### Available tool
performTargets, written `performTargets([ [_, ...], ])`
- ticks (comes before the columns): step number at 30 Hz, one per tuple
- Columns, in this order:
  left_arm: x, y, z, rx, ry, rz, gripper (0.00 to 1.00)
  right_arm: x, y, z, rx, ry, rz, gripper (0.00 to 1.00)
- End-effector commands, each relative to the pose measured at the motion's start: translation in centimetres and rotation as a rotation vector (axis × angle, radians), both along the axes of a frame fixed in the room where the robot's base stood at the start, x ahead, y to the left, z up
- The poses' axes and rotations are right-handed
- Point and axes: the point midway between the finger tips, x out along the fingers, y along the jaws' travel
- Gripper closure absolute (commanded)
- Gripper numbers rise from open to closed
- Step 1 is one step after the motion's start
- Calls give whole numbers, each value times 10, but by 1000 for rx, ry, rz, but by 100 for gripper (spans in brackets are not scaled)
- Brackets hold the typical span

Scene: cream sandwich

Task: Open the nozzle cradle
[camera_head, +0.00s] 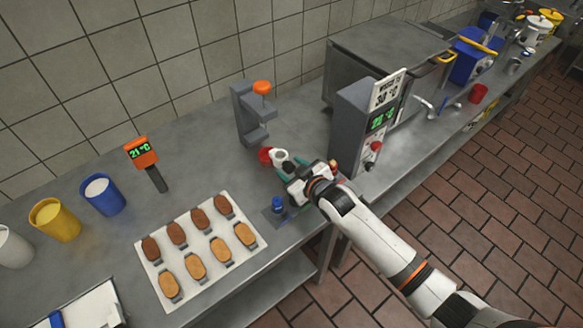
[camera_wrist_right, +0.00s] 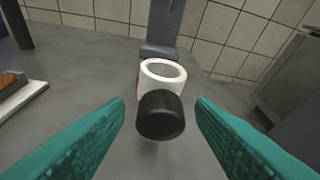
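A grey C-shaped stand (camera_head: 243,112) with an orange knob (camera_head: 262,87) on top stands near the back wall; it may be the nozzle cradle. In front of its foot is a white ring (camera_head: 279,156) with a red part (camera_head: 265,155) beside it. In the right wrist view the white ring (camera_wrist_right: 163,70) has a black cylindrical handle (camera_wrist_right: 160,117) pointing at the camera. My right gripper (camera_head: 287,167) is open, its teal fingers apart on either side of the handle, with visible gaps. My left gripper is not in view.
A grey control box (camera_head: 351,125) with a display stands right of my right gripper. A small blue-topped item (camera_head: 278,205) stands near the counter's front edge. A white tray (camera_head: 149,263) of biscuits and several cups stand left.

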Motion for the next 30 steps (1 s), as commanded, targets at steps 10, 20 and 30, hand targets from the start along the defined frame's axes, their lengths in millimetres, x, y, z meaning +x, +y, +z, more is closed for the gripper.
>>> performTargets([
  [10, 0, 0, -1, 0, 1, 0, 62, -2, -1, 1, 0, 0, 0, 50],
  [20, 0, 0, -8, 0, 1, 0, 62, -40, -24, 17, -1, 0, 1, 50],
  [30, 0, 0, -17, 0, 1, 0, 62, -84, -52, 38, -1, 0, 0, 50],
])
